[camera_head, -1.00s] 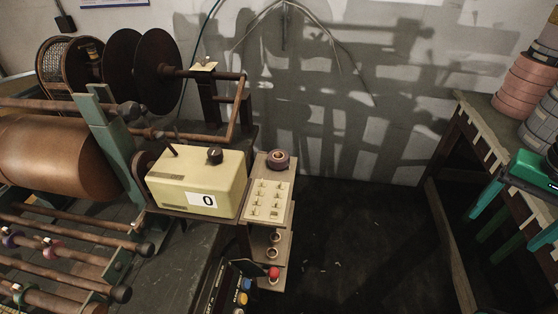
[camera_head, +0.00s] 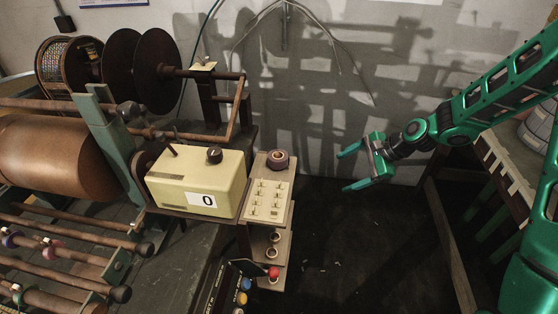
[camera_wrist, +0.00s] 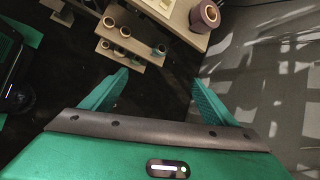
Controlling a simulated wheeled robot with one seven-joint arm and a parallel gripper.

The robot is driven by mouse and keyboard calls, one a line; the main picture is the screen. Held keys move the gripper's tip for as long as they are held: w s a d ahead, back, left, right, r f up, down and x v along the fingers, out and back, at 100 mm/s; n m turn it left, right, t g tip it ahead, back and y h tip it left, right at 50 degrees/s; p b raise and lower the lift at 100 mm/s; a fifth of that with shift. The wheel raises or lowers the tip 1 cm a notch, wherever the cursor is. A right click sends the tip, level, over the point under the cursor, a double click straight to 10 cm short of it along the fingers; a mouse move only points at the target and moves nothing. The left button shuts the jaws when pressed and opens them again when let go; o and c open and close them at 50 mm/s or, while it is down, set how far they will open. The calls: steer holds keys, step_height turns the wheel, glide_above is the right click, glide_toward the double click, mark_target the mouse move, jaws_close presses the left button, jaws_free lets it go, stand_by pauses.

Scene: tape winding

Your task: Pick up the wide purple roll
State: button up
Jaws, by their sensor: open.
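The wide purple roll (camera_head: 278,160) lies on the back of the small light shelf, behind a panel of switches. In the wrist view the purple roll (camera_wrist: 205,15) shows near the top edge, on the corner of the shelf. My green gripper (camera_head: 346,171) is open and empty, in the air to the right of the roll and apart from it. In the wrist view my gripper (camera_wrist: 158,88) has its two fingers spread over the dark floor, with nothing between them.
A cream box (camera_head: 196,182) marked 0 stands left of the roll. The switch panel (camera_head: 267,199) is in front of it. Lower shelves (camera_head: 275,262) hold small rings. A wooden table (camera_head: 497,160) stands at right.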

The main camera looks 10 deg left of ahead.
mark_target(280, 156)
steer(key=w+a+f+m+t+y, duration=0.1)
steer(key=w+a+m+y, duration=0.1)
steer(key=a, duration=0.4)
steer(key=w+a+f+m+y, duration=0.1)
steer(key=w+a+m, duration=0.2)
steer(key=a, duration=0.3)
steer(key=w+a+f+m+t+y, duration=0.1)
steer(key=w+a+f+m+y, duration=0.1)
steer(key=a, duration=0.4)
steer(key=shift+w+a+m+t+y, duration=0.3)
steer(key=shift+w+a+m, duration=0.05)
steer(key=shift+w+m, duration=0.3)
steer(key=shift+r+x, duration=0.15)
steer(key=shift+x, duration=1.2)
steer(key=shift+r+x, duration=0.15)
steer(key=shift+x, duration=1.2)
steer(key=shift+a, duration=0.15)
steer(key=c, duration=1.2)
